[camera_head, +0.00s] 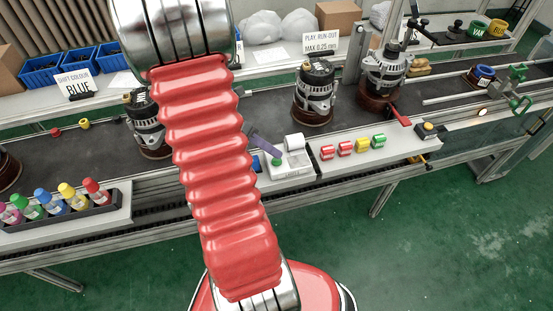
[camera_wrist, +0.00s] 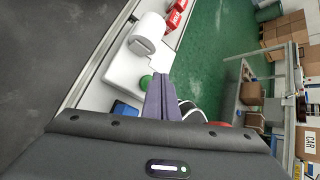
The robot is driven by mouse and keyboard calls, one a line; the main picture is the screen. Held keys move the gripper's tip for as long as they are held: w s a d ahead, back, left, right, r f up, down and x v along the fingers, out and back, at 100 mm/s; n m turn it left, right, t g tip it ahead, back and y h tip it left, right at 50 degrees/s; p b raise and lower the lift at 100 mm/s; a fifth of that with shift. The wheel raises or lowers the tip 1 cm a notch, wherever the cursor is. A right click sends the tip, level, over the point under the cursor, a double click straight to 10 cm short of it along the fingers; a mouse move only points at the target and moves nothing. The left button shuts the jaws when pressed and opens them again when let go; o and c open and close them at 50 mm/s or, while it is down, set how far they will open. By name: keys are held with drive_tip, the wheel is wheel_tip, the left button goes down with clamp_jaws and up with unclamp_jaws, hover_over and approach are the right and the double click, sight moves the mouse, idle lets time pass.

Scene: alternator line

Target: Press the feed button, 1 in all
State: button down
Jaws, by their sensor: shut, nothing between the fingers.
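A white device with a paper roll (camera_head: 294,142) stands on the front ledge of the line, just right of my arm. A green round button (camera_head: 276,161) sits on its left part. In the wrist view the button (camera_wrist: 146,81) shows beside the tips of my gripper (camera_wrist: 164,76), partly hidden by them. My gripper's purple fingers (camera_head: 265,144) are shut and empty, just above or at the button. I cannot tell whether they touch it. My red-sleeved arm hides the ledge to the left.
Red, yellow and green blocks (camera_head: 345,148) lie on the ledge right of the device. A yellow-topped button box (camera_head: 428,129) is further right. Alternators (camera_head: 315,92) stand on the dark belt behind. A rack of coloured bottles (camera_head: 66,212) is at left.

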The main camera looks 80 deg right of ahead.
sight(273, 160)
drive_tip(key=shift+s+f, duration=0.1)
drive_tip(key=shift+f, duration=0.85)
idle(1.5)
drive_tip(key=shift+r, duration=1)
drive_tip(key=shift+r, duration=2.55)
